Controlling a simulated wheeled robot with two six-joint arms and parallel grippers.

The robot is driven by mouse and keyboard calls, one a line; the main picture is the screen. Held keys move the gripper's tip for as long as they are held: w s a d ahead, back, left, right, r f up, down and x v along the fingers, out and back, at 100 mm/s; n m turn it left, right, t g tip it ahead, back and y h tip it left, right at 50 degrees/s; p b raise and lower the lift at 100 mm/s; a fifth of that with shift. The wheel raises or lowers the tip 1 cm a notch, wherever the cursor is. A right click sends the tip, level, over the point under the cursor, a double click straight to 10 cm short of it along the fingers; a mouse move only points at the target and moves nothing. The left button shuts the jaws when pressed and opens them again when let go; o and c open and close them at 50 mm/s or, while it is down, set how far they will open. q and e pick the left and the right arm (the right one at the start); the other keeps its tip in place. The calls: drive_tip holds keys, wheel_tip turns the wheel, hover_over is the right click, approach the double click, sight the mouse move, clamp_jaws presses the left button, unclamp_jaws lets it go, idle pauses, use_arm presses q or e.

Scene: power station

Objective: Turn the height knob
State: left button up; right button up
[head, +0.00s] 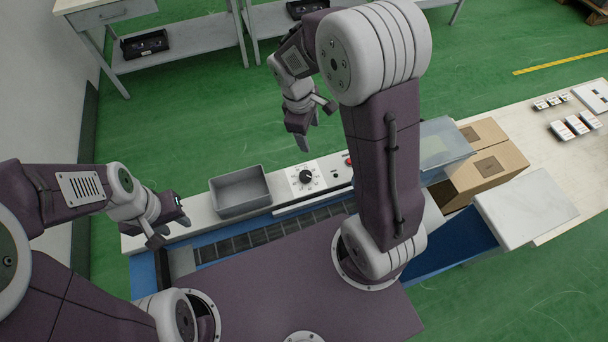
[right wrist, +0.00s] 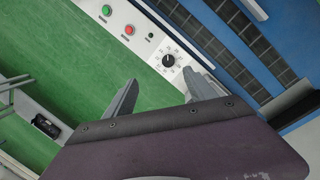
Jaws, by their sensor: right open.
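The height knob (head: 306,176) is a black round dial on a white square plate with marks around it, on the pale panel in the middle of the head view. It also shows in the right wrist view (right wrist: 168,60), just ahead of the gap between my right fingers. My right gripper (head: 314,124) is open and empty, above and beyond the knob, and does not touch it. Its two fingers are spread apart in the right wrist view (right wrist: 164,92). My left gripper (head: 169,228) has its fingers apart and is empty, over the left end of the machine.
A grey bin (head: 240,207) stands left of the knob. A red button (right wrist: 129,30) and a green button (right wrist: 107,10) share the panel. A dark conveyor (head: 265,236) runs alongside. A cardboard box (head: 508,157) and a white block (head: 525,208) are at right.

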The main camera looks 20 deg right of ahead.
drive_tip(key=w+f+n+h+b, duration=0.1)
drive_tip(key=w+f+n+b, duration=0.2)
drive_tip(key=w+f, duration=0.35)
drive_tip(key=n+g+h+b, duration=0.1)
drive_tip(key=n+g+b, duration=0.1)
drive_tip(key=b, duration=0.1)
approach(306, 175)
drive_tip(key=x, duration=0.9)
drive_tip(key=shift+w+b, duration=0.1)
drive_tip(key=shift+b, duration=0.3)
drive_tip(key=c, duration=1.4)
